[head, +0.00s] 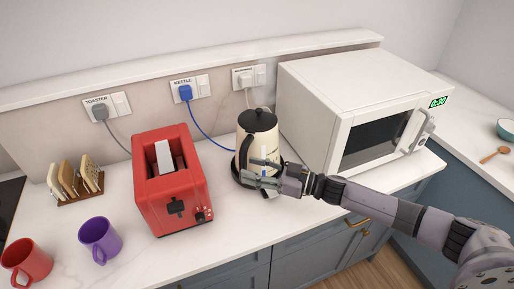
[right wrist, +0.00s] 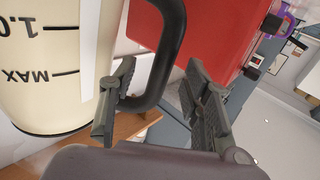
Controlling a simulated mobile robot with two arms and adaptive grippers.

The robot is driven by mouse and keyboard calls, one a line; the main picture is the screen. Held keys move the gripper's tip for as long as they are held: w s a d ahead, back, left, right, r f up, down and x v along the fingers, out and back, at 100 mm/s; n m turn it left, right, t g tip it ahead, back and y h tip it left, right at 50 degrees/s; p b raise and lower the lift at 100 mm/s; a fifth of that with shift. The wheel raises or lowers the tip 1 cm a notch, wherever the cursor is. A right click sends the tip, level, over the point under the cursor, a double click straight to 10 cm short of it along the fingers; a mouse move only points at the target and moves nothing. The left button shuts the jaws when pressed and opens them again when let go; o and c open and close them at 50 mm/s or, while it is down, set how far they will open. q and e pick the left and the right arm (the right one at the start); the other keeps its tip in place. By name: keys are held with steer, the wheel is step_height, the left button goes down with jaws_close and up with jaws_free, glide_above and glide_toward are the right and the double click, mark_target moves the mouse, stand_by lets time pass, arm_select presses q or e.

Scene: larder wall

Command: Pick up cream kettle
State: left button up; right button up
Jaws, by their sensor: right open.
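The cream kettle (head: 258,132) has a black lid and black handle and stands upright on its dark base between the toaster and the microwave. In the right wrist view its cream body (right wrist: 45,75), with "MAX" and "1.0" marks, fills the left side. My right gripper (head: 262,175) is in front of the kettle at its handle side. In the wrist view its two fingers (right wrist: 160,95) are apart, with the black handle (right wrist: 168,50) in the gap between them. The left finger is close to the kettle body; whether it touches is unclear. My left gripper is not in view.
A red toaster (head: 168,190) stands left of the kettle, a white microwave (head: 330,100) right. A blue cord (head: 208,130) runs from the wall plug to behind the kettle. Purple (head: 99,238) and red (head: 27,262) mugs and a toast rack (head: 78,196) stand further left.

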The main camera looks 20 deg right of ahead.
steer(key=x, duration=0.3)
steer(key=shift+w+a+f+p, duration=0.1)
steer(key=shift+a+f+p, duration=0.1)
steer(key=shift+a+p, duration=0.15)
steer(key=shift+d, duration=0.1)
jaws_close()
stand_by(0.6)
